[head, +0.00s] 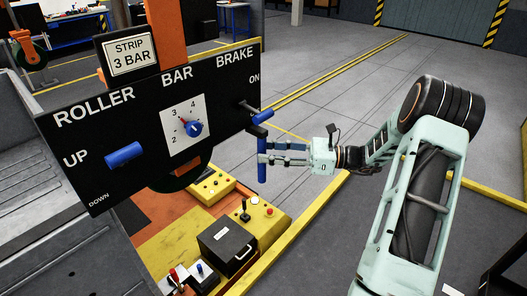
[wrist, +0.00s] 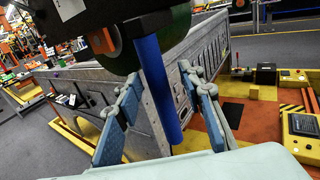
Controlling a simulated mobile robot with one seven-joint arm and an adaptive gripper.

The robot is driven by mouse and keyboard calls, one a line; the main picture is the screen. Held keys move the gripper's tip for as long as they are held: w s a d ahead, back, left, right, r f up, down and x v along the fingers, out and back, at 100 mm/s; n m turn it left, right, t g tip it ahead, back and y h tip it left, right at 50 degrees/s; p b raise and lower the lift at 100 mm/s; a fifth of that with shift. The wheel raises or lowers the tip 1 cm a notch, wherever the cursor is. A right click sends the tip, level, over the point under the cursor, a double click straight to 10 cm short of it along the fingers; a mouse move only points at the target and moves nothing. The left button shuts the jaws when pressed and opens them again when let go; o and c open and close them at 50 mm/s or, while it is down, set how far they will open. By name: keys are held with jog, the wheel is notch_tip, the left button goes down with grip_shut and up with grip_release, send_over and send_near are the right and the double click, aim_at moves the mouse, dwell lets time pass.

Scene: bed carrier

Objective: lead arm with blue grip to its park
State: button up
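A blue grip (head: 262,174) hangs upright just right of the black panel's lower right side; I cannot make out the arm bearing it in the head view. In the wrist view the blue grip (wrist: 160,95) runs down between my fingers, its upper end near a dark part beside a green wheel. My gripper (head: 265,153) reaches in from the right, with its fingers on both sides of the grip. In the wrist view my gripper (wrist: 165,125) is spread, with visible gaps beside the grip. No park mark is recognisable.
The black panel (head: 100,150) carries a ROLLER handle (head: 124,154), a BAR dial (head: 193,128) and a short blue BRAKE handle (head: 262,116) just above my fingers. Below are yellow control boxes (head: 257,219) and a yellow rail (head: 300,225). Open grey floor (head: 340,85) lies behind.

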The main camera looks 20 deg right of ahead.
jog(key=v, duration=1)
